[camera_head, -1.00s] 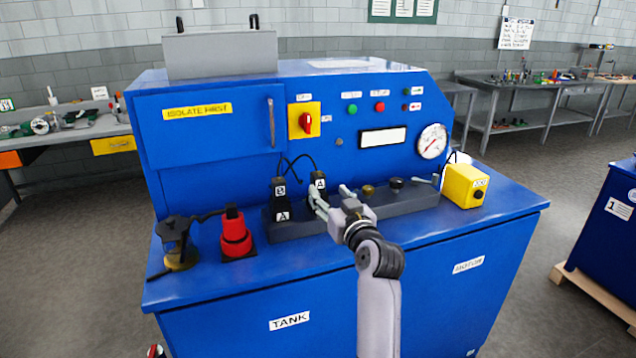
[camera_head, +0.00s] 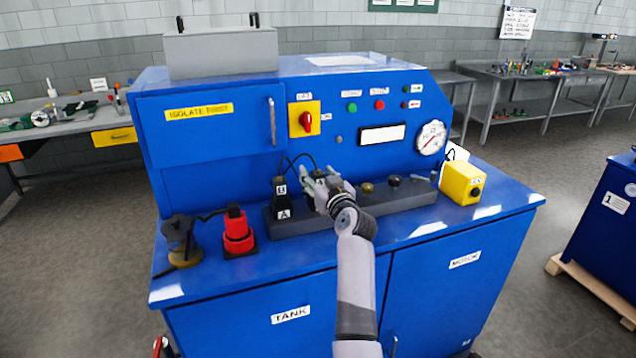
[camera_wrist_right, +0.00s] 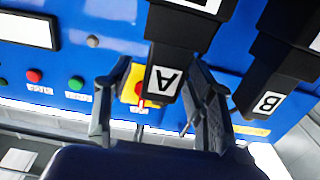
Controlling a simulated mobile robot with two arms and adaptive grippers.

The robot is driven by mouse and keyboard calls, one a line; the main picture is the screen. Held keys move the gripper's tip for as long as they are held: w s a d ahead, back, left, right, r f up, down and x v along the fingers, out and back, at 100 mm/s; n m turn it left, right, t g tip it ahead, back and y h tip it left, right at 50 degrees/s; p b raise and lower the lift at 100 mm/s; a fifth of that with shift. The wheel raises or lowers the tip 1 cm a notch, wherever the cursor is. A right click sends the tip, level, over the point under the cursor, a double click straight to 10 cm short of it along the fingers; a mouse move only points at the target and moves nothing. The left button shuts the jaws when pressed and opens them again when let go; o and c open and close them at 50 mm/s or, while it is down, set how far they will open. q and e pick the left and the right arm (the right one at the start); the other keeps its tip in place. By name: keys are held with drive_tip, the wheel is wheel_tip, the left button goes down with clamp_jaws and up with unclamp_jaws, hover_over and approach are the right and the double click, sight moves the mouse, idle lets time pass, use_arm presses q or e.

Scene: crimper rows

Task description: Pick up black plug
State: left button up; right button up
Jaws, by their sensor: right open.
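A black plug with a white A label (camera_wrist_right: 165,82) stands between the fingers of my right gripper (camera_wrist_right: 158,70) in the wrist view. The fingers are open, one on each side of it, with a gap at least on the left side. In the head view my right gripper (camera_head: 320,182) mostly hides this plug. Another black plug, labelled B (camera_head: 280,188), stands just left of it, above a block labelled A; it also shows in the wrist view (camera_wrist_right: 265,90). My left gripper is out of view.
The plugs stand along a dark strip (camera_head: 400,202) on the blue bench, with several knobs to the right. A red fitting (camera_head: 237,235) and a dark fitting (camera_head: 182,242) are at left. A yellow box (camera_head: 463,184) is at right. The blue panel (camera_head: 235,150) rises behind.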

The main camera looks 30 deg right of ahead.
drive_tip(key=shift+c, duration=0.5)
clamp_jaws()
